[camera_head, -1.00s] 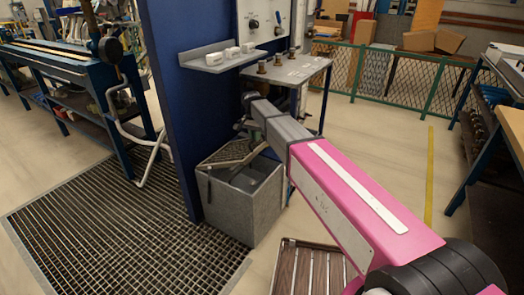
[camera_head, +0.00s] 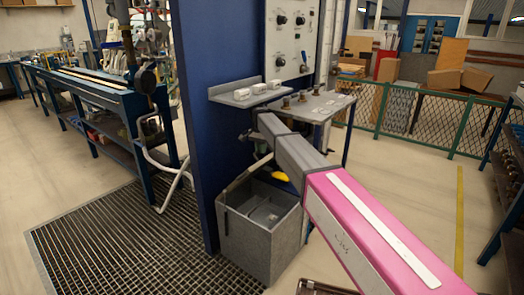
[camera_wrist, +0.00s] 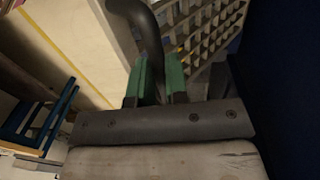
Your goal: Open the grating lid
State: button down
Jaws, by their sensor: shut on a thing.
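The grey box (camera_head: 262,235) stands on the floor against the blue panel, its inside open to view. Its grating lid (camera_head: 247,172) is raised and shows nearly edge-on as a thin slanted bar above the box's back left side. In the wrist view the lid's slotted lattice (camera_wrist: 208,28) lies beyond the fingers. My gripper (camera_wrist: 160,78) has two green fingers closed around a dark curved handle (camera_wrist: 149,32), which seems to belong to the lid. In the head view my arm largely hides the gripper.
A small yellow thing (camera_head: 279,176) shows at the box's back right. A metal side table (camera_head: 318,107) and a shelf with white blocks (camera_head: 245,96) stand above. The blue panel (camera_head: 205,150) rises close beside the lid. Floor grating (camera_head: 130,240) lies left.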

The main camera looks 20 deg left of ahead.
jog(key=shift+a+f, duration=0.2)
jog(key=c, duration=1.1)
grip_release()
jog(key=shift+d, duration=0.1)
jog(key=shift+s+d+f, duration=0.15)
jog(key=shift+d+f, duration=0.05)
jog(key=shift+d, duration=0.25)
jog(key=s+d+f+y, duration=0.1)
jog(key=d+f, duration=0.4)
jog(key=f, duration=0.2)
jog(key=s+d+f, duration=0.2)
jog(key=d+f, duration=0.2)
jog(key=f, duration=0.3)
jog(key=s+d+f+t+y, duration=0.1)
jog(key=s+d+f, duration=0.1)
jog(key=d+f, duration=0.3)
jog(key=shift+s+d+f+y, duration=0.1)
jog(key=shift+d+f+y, duration=0.1)
jog(key=shift+f, duration=0.45)
jog(key=shift+s+d+f+y, duration=0.1)
jog(key=shift+d+f, duration=0.05)
jog(key=shift+f, duration=0.5)
jog(key=shift+d+f, duration=0.1)
jog(key=shift+f, duration=0.75)
